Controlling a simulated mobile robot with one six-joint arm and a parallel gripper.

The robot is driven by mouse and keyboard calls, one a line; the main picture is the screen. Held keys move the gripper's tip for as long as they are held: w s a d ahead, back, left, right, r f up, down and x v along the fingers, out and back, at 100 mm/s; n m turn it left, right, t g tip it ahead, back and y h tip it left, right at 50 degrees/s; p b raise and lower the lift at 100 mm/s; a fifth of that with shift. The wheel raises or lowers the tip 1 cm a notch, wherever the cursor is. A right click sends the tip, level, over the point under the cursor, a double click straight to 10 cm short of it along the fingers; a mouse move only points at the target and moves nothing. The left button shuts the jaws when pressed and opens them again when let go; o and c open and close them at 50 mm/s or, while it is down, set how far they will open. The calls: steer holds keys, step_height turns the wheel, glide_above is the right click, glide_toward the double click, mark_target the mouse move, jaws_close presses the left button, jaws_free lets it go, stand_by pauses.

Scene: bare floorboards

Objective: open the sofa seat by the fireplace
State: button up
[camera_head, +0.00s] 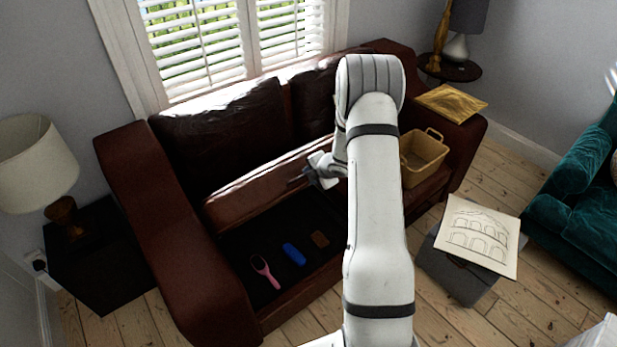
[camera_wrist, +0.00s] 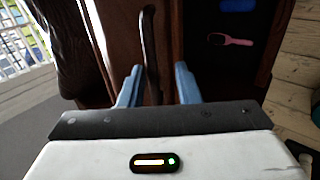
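The brown leather sofa (camera_head: 140,190) stands under the window. Its left seat (camera_head: 262,187) is tilted up toward the backrest, uncovering a dark storage compartment (camera_head: 262,236). Inside lie a pink brush (camera_head: 264,271), a blue item (camera_head: 293,254) and a small brown item (camera_head: 320,239). My gripper (camera_head: 300,178) is at the raised seat's right part. In the wrist view my gripper (camera_wrist: 158,68) has its two blue fingers apart, with a thin dark strip (camera_wrist: 148,45) of the seat between them; I cannot tell whether either finger touches it. No fireplace shows.
A drawing (camera_head: 478,236) lies on a grey box (camera_head: 447,270) at right. A lamp (camera_head: 36,160) stands at left. Floorboards are clear at lower right.

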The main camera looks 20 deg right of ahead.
steer(key=shift+v, duration=2.3)
